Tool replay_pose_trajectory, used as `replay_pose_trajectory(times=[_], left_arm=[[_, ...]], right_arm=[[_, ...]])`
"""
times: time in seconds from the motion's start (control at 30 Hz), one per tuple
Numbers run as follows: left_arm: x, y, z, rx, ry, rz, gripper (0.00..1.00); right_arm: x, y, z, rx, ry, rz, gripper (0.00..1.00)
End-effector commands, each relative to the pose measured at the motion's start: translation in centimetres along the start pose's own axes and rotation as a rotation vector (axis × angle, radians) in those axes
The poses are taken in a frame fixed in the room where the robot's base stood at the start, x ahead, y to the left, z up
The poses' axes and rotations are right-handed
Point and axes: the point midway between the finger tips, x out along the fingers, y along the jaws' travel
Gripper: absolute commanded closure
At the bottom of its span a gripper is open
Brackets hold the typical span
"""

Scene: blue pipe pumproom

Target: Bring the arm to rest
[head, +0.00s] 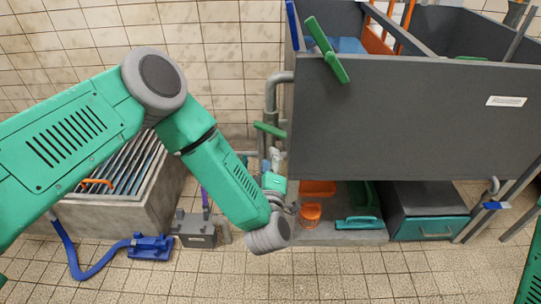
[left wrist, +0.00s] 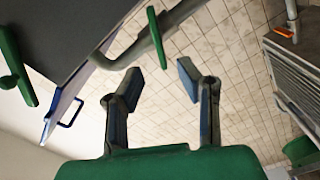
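My left arm (head: 235,180) comes in from the left in the head view, bends at a grey elbow joint and reaches down to a grey wrist joint. My left gripper (head: 271,163) is beyond that wrist, small and partly hidden, close to the grey pipe beside the dark grey tank. In the left wrist view, the two fingers of the left gripper (left wrist: 161,80) are apart with nothing between them. Tiled surface shows behind the gap. Only a green piece of my right arm (head: 532,275) shows at the right edge; its gripper is out of view.
The dark grey tank (head: 405,120) stands at the right, with a green valve handle (head: 327,50) on its rim. A grey pipe (head: 271,95) runs down its left side. A grated basin (head: 150,205) and blue pump (head: 150,247) are left. Front floor is clear.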

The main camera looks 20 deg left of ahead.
Motion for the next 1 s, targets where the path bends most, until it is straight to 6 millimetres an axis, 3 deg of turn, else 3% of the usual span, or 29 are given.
replay_pose_trajectory(times=[0.33, 0.47, 0.57, 0.67, 0.8, 0.9, 1.0], left_arm=[[0.0, 0.0, 0.0, 0.001, -0.002, -0.001, 0.69], [-1.1, -0.7, 0.9, 0.065, -0.096, -0.022, 0.69], [-4.1, -2.9, 2.1, 0.225, -0.308, -0.077, 0.69], [-9.6, -7.0, 2.0, 0.468, -0.609, -0.169, 0.69], [-17.7, -12.6, -2.0, 0.771, -0.977, -0.311, 0.69], [-22.8, -15.2, -6.2, 0.925, -1.184, -0.412, 0.69], [-26.7, -16.5, -10.2, 1.027, -1.338, -0.497, 0.69]], right_arm=[[0.1, 0.0, -0.2, 0.000, -0.002, 0.000, 1.00], [-0.5, 0.0, -0.2, 0.000, -0.003, 0.000, 1.00], [-1.6, 0.0, -0.2, 0.000, -0.003, 0.000, 1.00], [-3.0, 0.0, -0.3, 0.000, -0.003, 0.000, 1.00], [-4.6, 0.1, -0.4, 0.000, -0.003, 0.000, 1.00], [-5.4, 0.1, -0.5, 0.000, -0.003, 0.000, 1.00], [-5.9, 0.1, -0.5, 0.000, -0.003, 0.000, 1.00]])
